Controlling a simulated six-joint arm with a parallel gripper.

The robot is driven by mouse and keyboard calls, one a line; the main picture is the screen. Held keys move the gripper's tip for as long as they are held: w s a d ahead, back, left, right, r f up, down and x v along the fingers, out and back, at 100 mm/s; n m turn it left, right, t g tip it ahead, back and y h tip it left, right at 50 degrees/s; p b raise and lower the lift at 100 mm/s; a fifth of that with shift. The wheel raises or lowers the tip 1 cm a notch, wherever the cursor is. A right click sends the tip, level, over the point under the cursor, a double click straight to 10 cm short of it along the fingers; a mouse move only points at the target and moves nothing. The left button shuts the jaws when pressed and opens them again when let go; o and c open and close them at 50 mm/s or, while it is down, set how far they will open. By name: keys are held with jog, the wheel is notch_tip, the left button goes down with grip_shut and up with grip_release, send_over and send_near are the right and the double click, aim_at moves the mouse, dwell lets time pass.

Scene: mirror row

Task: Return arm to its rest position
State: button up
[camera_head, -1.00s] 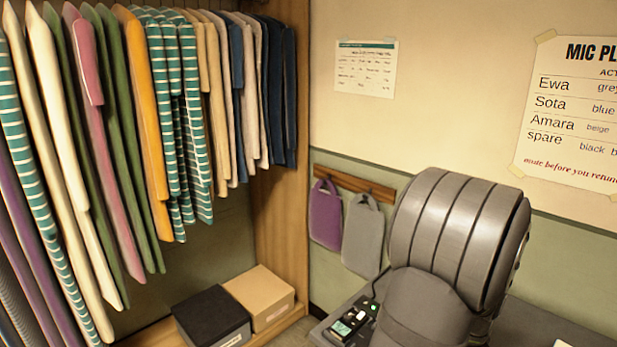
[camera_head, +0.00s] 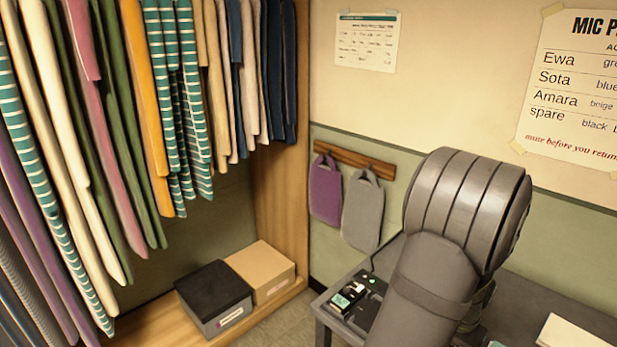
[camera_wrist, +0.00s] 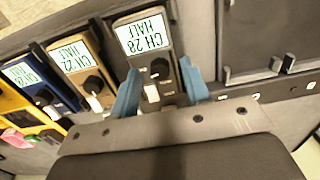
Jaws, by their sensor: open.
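My gripper (camera_wrist: 160,82) shows in the wrist view with its two blue fingers apart. A grey pack (camera_wrist: 150,58) with a label reading CH 28 lies between the fingers in the picture; I cannot tell whether they touch it. A tan pack (camera_wrist: 82,68) labelled CH 27 and a dark blue pack (camera_wrist: 38,88) labelled CH 26 sit to its left. In the head view only my grey arm shows at the right, and my gripper is hidden there.
A yellow pack (camera_wrist: 15,112) is at the wrist view's left edge. In the head view, a dark table (camera_head: 545,301) bears a small device (camera_head: 350,296). Clothes (camera_head: 180,90) hang at left above a black-lidded box (camera_head: 214,290) and a tan box (camera_head: 262,268). Two bags hang on the wall.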

jog(key=shift+n, duration=0.5)
jog(key=shift+r, duration=0.4)
